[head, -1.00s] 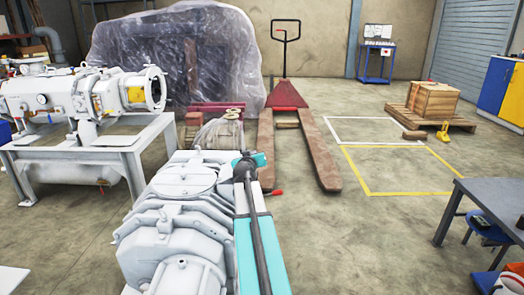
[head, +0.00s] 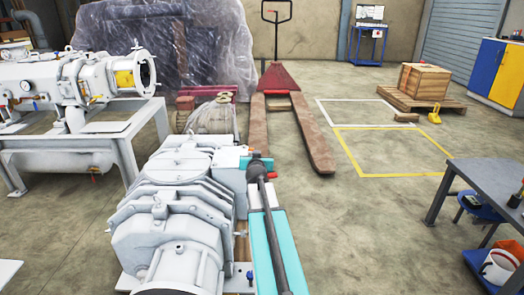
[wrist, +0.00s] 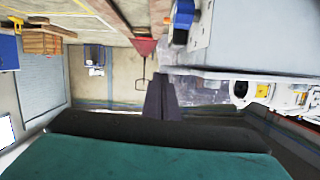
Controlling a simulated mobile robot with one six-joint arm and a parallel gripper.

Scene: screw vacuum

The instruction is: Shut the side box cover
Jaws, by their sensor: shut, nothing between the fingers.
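The white screw vacuum pump (head: 170,205) stands in the foreground of the head view. A pale box-like part (head: 229,165) sits on its right side, partly behind my teal and dark arm. I cannot make out its cover or how far it stands open. In the wrist view, which looks upside down, my gripper (wrist: 160,85) shows as dark fingers pressed together, with nothing between them. A blue fitting (wrist: 182,20) and a grey surface (wrist: 255,40) lie to its upper right, apart from it in the picture.
A second white machine (head: 75,80) stands on a frame at left. A red pallet jack (head: 278,76) is behind the pump. A table (head: 485,180) and a stool (head: 472,207) are at right. A wooden crate (head: 424,80) rests farther back.

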